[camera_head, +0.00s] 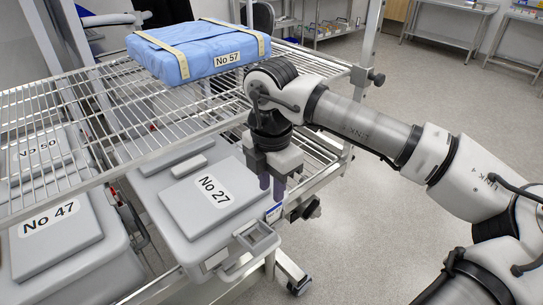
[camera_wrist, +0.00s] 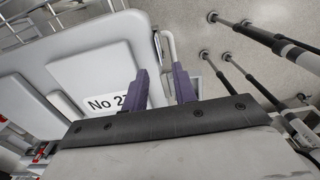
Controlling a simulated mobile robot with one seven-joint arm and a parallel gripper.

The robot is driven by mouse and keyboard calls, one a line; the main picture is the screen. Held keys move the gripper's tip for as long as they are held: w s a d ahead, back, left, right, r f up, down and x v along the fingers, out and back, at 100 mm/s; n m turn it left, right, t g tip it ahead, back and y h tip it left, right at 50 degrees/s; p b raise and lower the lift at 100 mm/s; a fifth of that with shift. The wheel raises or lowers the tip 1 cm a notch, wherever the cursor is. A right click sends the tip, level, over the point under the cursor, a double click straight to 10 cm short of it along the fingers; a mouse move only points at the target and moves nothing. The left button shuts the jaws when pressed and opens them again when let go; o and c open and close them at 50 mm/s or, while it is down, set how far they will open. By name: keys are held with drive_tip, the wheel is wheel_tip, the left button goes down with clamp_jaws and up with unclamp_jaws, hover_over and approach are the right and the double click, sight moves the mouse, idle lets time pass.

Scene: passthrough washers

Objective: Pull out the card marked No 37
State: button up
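No card reading No 37 is legible in either view. A small white and blue card (camera_head: 273,213) sits at the front right edge of the grey case; its print is too small to read. The grey case (camera_head: 160,195) has a lid label reading No 27 (camera_head: 213,191), partly hidden in the wrist view (camera_wrist: 105,103). My gripper (camera_head: 272,184) points down above the case's right edge, near the small card.
A wire shelf (camera_head: 60,120) lies above the cases and bears a blue wrapped pack (camera_head: 200,50) labelled No 57. Another grey case (camera_head: 70,255) marked No 47 stands at left. A grey bracket (camera_head: 257,238) juts from the case front. Open floor (camera_head: 390,230) lies right.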

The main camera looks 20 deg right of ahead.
sight(271, 208)
drive_tip(key=shift+f+p, duration=0.45)
drive_tip(key=shift+f, duration=2.05)
clamp_jaws()
drive_tip(key=shift+r+p, duration=1.45)
drive_tip(key=shift+r, duration=2.3)
drive_tip(key=shift+r, duration=0.1)
